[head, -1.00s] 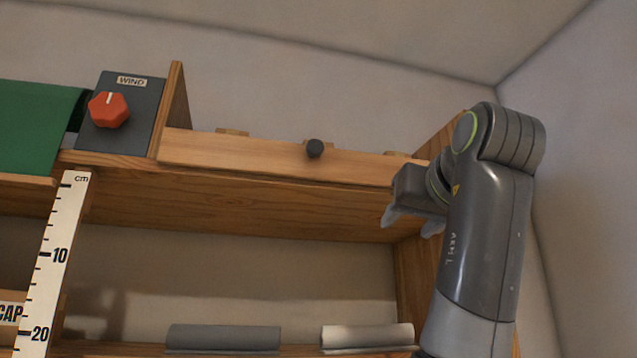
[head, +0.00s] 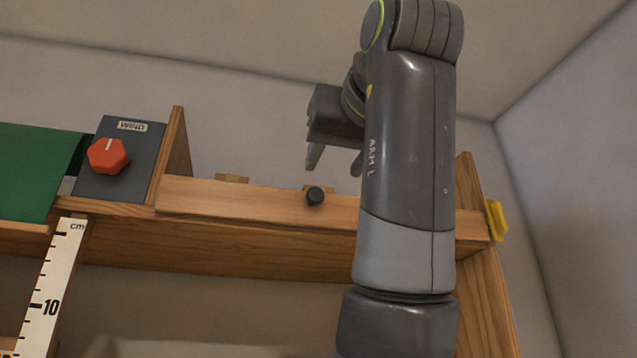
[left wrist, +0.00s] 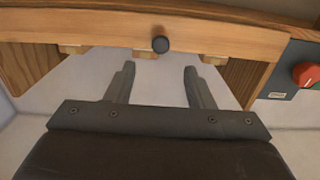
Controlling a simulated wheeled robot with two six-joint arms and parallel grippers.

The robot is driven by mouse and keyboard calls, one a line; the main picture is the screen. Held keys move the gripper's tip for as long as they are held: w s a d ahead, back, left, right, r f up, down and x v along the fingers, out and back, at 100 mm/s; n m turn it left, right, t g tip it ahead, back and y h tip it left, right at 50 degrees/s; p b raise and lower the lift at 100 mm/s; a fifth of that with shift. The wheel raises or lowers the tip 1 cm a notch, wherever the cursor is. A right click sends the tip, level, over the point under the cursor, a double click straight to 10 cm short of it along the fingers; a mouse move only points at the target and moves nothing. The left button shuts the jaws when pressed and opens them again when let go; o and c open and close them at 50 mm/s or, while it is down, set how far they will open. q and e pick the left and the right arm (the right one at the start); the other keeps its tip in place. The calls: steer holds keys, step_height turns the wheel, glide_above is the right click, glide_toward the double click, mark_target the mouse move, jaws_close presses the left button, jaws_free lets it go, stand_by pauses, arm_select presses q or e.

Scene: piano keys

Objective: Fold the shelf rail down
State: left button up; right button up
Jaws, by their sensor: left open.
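The shelf rail (head: 258,202) is a long light wooden board along the front of the upper shelf, with a black round knob (head: 315,196) at its middle. It appears upright, with small wooden blocks (head: 232,178) behind it. My left gripper (head: 336,165) is open and empty, above and behind the rail near the knob. In the left wrist view the rail (left wrist: 108,35) runs across the top, and the knob (left wrist: 160,44) lies ahead of the gap between the open fingers (left wrist: 158,80). My left arm hides the rail's right part in the head view. My right gripper is not in view.
A cm ruler (head: 50,285) hangs below. A yellow piece (head: 496,220) is at the shelf's right end. The space behind the rail looks clear.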

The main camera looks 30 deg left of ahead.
mark_target(316, 194)
arm_select(q)
steer(key=p+x, duration=0.3)
steer(key=x, duration=0.7)
steer(key=shift+p, duration=0.3)
steer(key=shift+s+d, duration=0.1)
